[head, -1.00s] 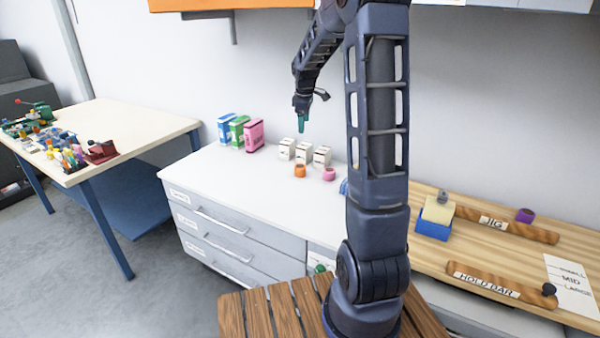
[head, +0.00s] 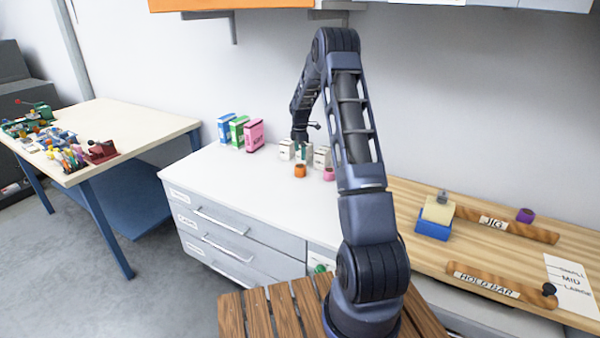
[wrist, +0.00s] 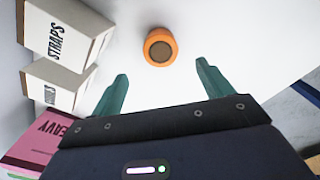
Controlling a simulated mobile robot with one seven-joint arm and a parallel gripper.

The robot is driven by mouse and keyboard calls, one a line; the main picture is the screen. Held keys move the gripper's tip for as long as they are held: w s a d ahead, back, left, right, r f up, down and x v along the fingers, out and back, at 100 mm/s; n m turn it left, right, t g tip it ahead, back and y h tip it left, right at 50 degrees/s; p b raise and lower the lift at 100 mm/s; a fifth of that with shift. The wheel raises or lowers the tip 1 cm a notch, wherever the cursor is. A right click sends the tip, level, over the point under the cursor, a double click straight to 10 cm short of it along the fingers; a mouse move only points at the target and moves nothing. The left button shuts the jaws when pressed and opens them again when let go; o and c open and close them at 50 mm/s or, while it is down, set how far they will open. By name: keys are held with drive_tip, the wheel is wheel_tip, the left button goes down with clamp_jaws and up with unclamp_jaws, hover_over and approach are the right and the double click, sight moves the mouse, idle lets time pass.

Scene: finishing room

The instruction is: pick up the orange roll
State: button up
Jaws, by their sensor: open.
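The orange roll (head: 300,171) stands on the white drawer cabinet's top, in front of the small white boxes. In the wrist view the orange roll (wrist: 160,46) stands with its brown hollow end facing the camera, just beyond and between the fingertips. My gripper (head: 302,150) is low over the cabinet top, just behind the roll in the head view, among the white boxes in the picture. Its teal fingers are spread and empty in the wrist view (wrist: 162,72). Nothing is between them, and I cannot tell the exact height above the top.
White boxes (head: 287,149), one marked STRAPS in the wrist view (wrist: 62,40), stand close to my gripper. A pink roll (head: 329,174) is right of the orange one. A pink box (head: 254,135) stands left. The cabinet top (head: 230,180) is clear at front left.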

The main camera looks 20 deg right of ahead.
sight(301, 166)
wheel_tip(301, 166, down, 6)
drive_tip(key=shift+r, duration=0.25)
drive_tip(key=shift+d+f, duration=0.15)
drive_tip(key=shift+f, duration=1.15)
drive_tip(key=shift+d+f, duration=0.1)
drive_tip(key=shift+f, duration=1.15)
drive_tip(key=c, duration=1.1)
drive_tip(key=shift+r, duration=0.1)
